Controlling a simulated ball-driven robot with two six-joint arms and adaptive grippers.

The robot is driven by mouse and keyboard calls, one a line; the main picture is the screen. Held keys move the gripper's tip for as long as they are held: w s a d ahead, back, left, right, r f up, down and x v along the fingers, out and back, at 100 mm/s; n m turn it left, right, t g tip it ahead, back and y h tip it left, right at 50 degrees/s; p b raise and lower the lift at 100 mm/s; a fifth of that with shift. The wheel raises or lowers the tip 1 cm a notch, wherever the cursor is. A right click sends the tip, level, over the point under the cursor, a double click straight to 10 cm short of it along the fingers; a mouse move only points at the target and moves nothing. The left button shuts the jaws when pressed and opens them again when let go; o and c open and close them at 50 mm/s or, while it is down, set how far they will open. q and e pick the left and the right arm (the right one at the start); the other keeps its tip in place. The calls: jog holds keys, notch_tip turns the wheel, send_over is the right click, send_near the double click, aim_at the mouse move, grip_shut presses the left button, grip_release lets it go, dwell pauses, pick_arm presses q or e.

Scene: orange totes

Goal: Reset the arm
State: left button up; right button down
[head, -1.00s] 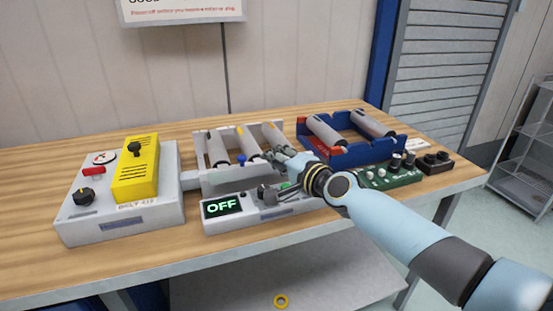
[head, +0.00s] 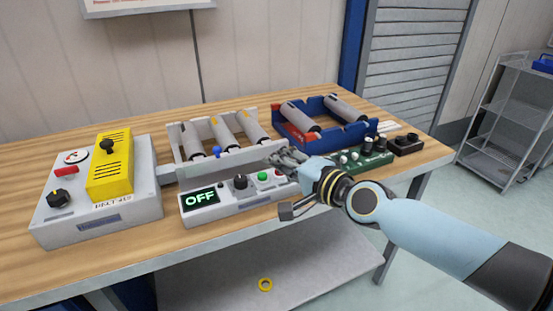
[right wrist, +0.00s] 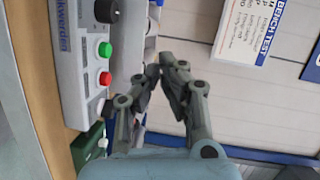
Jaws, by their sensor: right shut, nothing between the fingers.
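My right arm comes in from the right in the head view. Its gripper (head: 280,156) is shut and empty, above the bench by the right end of the white controller. In the right wrist view the fingertips (right wrist: 167,66) are close together with nothing between them. The white controller (head: 228,206) has a display reading OFF, a black knob (head: 240,182), a green button (head: 263,177) and a red button (head: 280,174). The green (right wrist: 105,50) and red (right wrist: 105,79) buttons also show in the right wrist view. My left gripper is not in view.
A white roller frame (head: 174,146) stands behind the controller. A blue tray (head: 327,141) with two rollers is at the back right, a green board (head: 365,160) before it. A grey box (head: 148,205) with a yellow cover (head: 110,172) stands left. A metal shelf (head: 488,137) is at right.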

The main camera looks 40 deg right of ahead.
jog(key=shift+a, duration=0.1)
jog(key=s+a+f+n+g+y, duration=0.25)
jog(key=s+a+n+g, duration=0.45)
jog(key=s+a+n, duration=0.45)
jog(key=s+d+r+n+g+h, duration=0.1)
jog(key=s+d+n+g+h, duration=0.15)
jog(key=s, duration=0.45)
jog(key=s+d+r+n+g+h, duration=0.1)
jog(key=s+d+n+g+h, duration=0.1)
jog(key=s+d+n+g, duration=0.3)
jog(key=s+d+f+m+b, duration=0.1)
jog(key=s+f+b, duration=0.15)
jog(key=f, duration=1.45)
jog(key=s+f+m+b, duration=0.15)
jog(key=f+b, duration=0.25)
jog(key=f, duration=1.3)
jog(key=s+d+f+g+b, duration=0.1)
jog(key=s+f+b, duration=0.4)
jog(key=s+f, duration=1.2)
notch_tip(320, 180, down, 4)
jog(key=shift+s+f+b, duration=0.1)
jog(key=shift+s+b, duration=0.15)
jog(key=shift+b, duration=0.05)
